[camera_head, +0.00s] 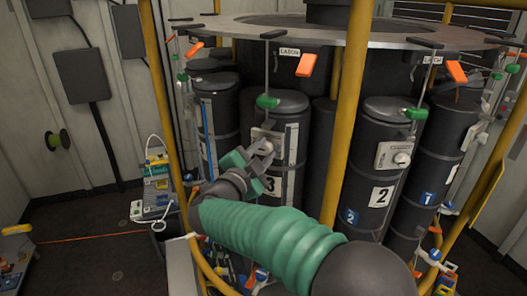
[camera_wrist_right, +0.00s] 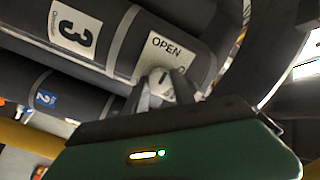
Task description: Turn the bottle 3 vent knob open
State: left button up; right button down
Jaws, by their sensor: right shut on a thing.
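Bottle 3 (camera_head: 286,180) is a dark upright cylinder with a white "3" label, left of the middle in the head view. In the right wrist view the same bottle (camera_wrist_right: 112,35) lies slantwise, with its "3" label at the upper left. Its vent knob (camera_wrist_right: 160,82) is pale and sits on a white plate marked "OPEN" (camera_wrist_right: 163,48). My right gripper (camera_wrist_right: 163,90) is shut on the knob, one finger on each side. In the head view my right gripper (camera_head: 262,150) reaches the bottle's front and partly hides the plate. My left gripper is in neither view.
Bottle 2 (camera_head: 375,185) stands to the right with its own knob plate (camera_head: 394,155). A yellow post (camera_head: 348,110) rises between the two bottles. A metal ring (camera_head: 230,27) with hanging orange tags spans above. A cluttered cart (camera_head: 152,210) stands at left.

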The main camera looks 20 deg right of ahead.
jog(key=shift+f, duration=0.35)
jog(key=c, duration=1.3)
grip_release()
jog(key=shift+o, duration=1.2)
jog(key=shift+w, duration=0.1)
jog(key=shift+a+r, duration=0.1)
jog(key=b+v, duration=0.7)
jog(key=v, duration=1)
jog(key=shift+w, duration=0.15)
